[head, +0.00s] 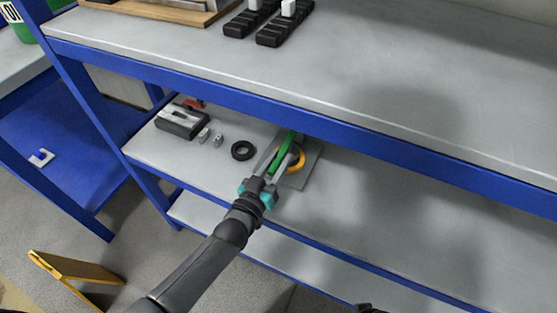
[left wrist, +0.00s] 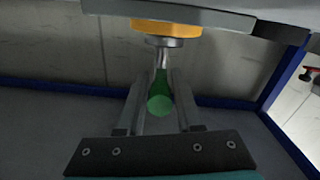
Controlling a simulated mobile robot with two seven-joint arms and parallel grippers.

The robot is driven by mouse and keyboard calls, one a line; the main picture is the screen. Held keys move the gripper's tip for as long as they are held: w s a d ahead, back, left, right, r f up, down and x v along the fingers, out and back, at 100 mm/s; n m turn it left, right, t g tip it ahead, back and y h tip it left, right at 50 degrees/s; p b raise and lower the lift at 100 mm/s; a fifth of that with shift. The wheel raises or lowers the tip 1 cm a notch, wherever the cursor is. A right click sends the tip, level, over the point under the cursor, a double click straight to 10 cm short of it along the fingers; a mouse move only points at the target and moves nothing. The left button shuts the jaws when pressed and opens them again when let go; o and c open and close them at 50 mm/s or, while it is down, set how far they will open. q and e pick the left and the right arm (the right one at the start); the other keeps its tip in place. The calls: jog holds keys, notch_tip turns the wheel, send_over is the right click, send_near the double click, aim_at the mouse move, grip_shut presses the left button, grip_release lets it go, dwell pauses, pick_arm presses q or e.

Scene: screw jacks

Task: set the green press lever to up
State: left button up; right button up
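The green press lever (head: 283,150) stands out from a small press on the lower shelf. The press has an orange ring (head: 297,160) and a grey base plate (head: 312,166). My left gripper (head: 274,165) reaches in from the front, with its fingers along the lever. In the left wrist view, the lever's round green end (left wrist: 160,105) lies between the two fingers. A narrow gap seems to show on each side of it, so the gripper looks open. The orange part (left wrist: 166,27) of the press shows beyond.
A blue-edged upper shelf (head: 400,85) overhangs the press closely. Left of the press lie a black ring (head: 242,150), small metal pieces (head: 211,138) and a grey-and-black device (head: 182,121). The lower shelf right of the press is clear.

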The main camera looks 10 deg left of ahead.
pick_arm(q)
grip_shut()
dwell(1.0)
